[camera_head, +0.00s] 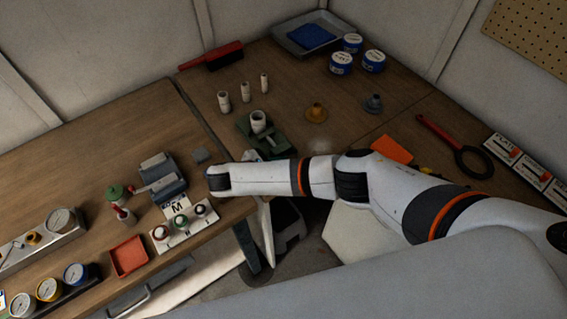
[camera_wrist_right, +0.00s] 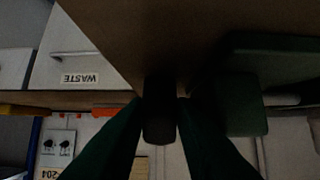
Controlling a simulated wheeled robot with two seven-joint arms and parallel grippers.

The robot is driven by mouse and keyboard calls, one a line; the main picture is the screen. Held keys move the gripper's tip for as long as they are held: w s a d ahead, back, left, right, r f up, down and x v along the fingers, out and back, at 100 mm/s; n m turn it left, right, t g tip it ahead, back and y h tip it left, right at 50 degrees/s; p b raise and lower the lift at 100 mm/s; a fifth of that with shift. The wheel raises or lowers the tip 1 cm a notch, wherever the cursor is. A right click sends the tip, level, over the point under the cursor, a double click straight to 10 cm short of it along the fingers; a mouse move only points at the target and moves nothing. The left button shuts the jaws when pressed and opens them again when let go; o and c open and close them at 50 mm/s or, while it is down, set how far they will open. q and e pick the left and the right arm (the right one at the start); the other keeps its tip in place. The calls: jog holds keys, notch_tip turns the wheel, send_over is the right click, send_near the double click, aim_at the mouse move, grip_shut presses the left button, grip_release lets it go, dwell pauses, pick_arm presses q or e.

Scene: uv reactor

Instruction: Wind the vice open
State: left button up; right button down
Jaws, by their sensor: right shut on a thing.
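The green vice (camera_head: 276,142) sits at the front edge of the wooden bench in the head view, with a white cylinder (camera_head: 258,121) standing in it. My right arm crosses in front of it and hides its lower part and the right gripper in that view. In the right wrist view, the dark green body of the vice (camera_wrist_right: 241,103) is at the right, below the bench. My right gripper (camera_wrist_right: 163,100) is shut there on a black handle (camera_wrist_right: 160,125), with one finger on each side. How the handle joins the vice is too dark to tell. My left gripper is not in view.
A blue-grey device (camera_head: 162,181) and a red tray (camera_head: 129,256) are on the left bench. A drawer marked WASTE (camera_wrist_right: 82,55) shows in the wrist view.

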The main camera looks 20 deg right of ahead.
jog(key=c, duration=1.5)
grip_release()
jog(key=p+v, duration=0.5)
jog(key=v, duration=0.7)
jog(key=shift+p, duration=0.3)
jog(key=shift+a+f, duration=0.1)
